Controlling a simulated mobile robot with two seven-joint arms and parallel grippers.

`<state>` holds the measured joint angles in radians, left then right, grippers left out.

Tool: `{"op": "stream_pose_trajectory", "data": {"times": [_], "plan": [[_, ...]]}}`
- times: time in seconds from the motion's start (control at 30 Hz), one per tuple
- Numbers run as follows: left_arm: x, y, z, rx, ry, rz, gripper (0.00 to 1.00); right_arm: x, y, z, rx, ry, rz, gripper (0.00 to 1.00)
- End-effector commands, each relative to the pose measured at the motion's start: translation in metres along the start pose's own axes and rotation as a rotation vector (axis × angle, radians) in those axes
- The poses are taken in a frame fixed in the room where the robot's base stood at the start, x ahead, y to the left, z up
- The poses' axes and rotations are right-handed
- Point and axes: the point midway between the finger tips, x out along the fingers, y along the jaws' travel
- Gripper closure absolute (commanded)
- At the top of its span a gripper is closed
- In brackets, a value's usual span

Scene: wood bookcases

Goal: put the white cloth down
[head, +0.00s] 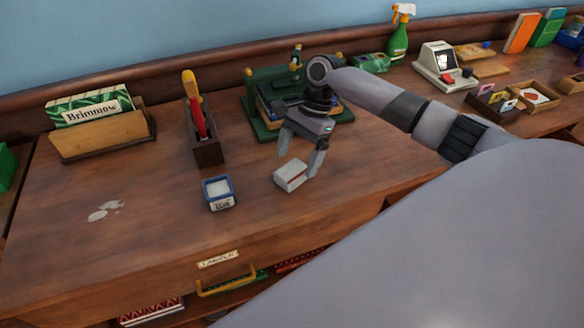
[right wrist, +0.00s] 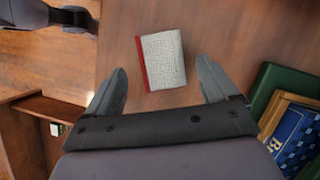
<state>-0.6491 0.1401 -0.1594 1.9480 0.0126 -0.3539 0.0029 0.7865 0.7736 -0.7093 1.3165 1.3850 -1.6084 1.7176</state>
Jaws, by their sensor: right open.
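The white cloth (head: 290,176) is a small folded block with a red edge, lying on the wooden desk top. In the right wrist view the cloth (right wrist: 163,60) shows a fine dark pattern and a red strip along its left side. My right gripper (head: 301,154) is open and empty just above the cloth. In the right wrist view its two fingers stand apart on either side of the cloth, with a gap on both sides. My left gripper does not show in the head view.
A small blue-rimmed box (head: 219,193) stands left of the cloth. A dark holder (head: 207,151) with red and yellow tools stands behind it. A green rack (head: 266,128) with books is behind my gripper.

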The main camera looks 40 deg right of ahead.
Motion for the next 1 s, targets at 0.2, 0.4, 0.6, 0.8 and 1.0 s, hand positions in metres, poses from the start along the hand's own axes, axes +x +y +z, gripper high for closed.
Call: {"op": "stream_pose_trajectory", "data": {"times": [0.2, 0.4, 0.6, 0.8, 1.0], "plan": [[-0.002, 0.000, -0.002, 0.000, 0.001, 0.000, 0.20, -0.050, -0.001, 0.001, -0.001, -0.001, -0.007, 0.13], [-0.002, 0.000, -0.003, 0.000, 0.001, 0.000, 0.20, -0.074, -0.001, 0.001, -0.001, -0.002, -0.008, 0.13], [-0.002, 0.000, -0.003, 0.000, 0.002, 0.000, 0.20, -0.079, -0.001, 0.001, -0.002, -0.002, -0.008, 0.13], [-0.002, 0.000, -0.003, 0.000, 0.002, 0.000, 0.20, -0.079, -0.001, 0.001, -0.002, -0.002, -0.008, 0.13], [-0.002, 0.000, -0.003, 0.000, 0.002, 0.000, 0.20, -0.079, -0.001, 0.001, -0.002, -0.002, -0.008, 0.13]]}}
